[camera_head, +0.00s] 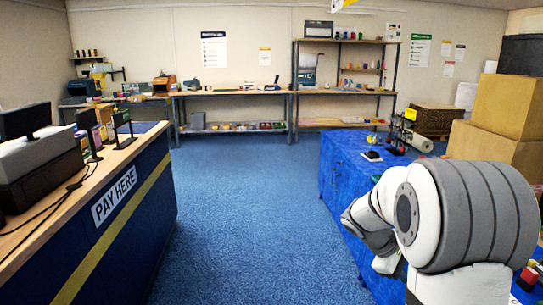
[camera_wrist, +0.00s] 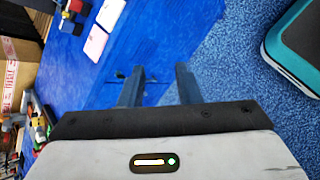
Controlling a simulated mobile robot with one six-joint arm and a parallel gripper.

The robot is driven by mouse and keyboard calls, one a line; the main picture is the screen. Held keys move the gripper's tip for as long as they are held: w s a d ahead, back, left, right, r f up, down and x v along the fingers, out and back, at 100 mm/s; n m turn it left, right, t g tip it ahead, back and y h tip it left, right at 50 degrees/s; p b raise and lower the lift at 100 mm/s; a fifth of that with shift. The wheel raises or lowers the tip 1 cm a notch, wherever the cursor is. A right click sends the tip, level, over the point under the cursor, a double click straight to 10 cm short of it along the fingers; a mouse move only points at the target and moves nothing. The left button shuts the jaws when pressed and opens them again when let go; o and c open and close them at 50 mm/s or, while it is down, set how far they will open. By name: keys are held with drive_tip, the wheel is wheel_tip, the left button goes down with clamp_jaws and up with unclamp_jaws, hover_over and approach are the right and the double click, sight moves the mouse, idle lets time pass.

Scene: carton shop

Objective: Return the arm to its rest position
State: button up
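My arm fills the lower right of the head view, with its large white and grey joint bent over the blue-covered table (camera_head: 340,170). The gripper end is hidden behind the arm there. In the wrist view, my gripper (camera_wrist: 160,72) shows two dark fingers with a clear gap between them and nothing held. The fingers point over the blue table (camera_wrist: 185,25) near its edge with the blue carpet.
Pale cards (camera_wrist: 97,43) and small coloured items lie on the table left of the fingers. Cartons (camera_head: 505,105) are stacked at the right. A PAY HERE counter (camera_head: 115,195) stands at the left. The carpet (camera_head: 245,200) between counter and table is clear.

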drive_tip(key=s+a+r+m+t+y+p, duration=0.2)
drive_tip(key=s+a+r+m+y+p, duration=0.2)
drive_tip(key=s+a, duration=0.5)
drive_tip(key=s+a+r+m+t+y+p, duration=0.2)
drive_tip(key=s+a+r+m+y+p, duration=0.1)
drive_tip(key=s+a+r, duration=0.5)
drive_tip(key=shift+s+a+m+y+p, duration=0.4)
drive_tip(key=shift+s+a+y+p, duration=0.4)
drive_tip(key=shift+a, duration=0.15)
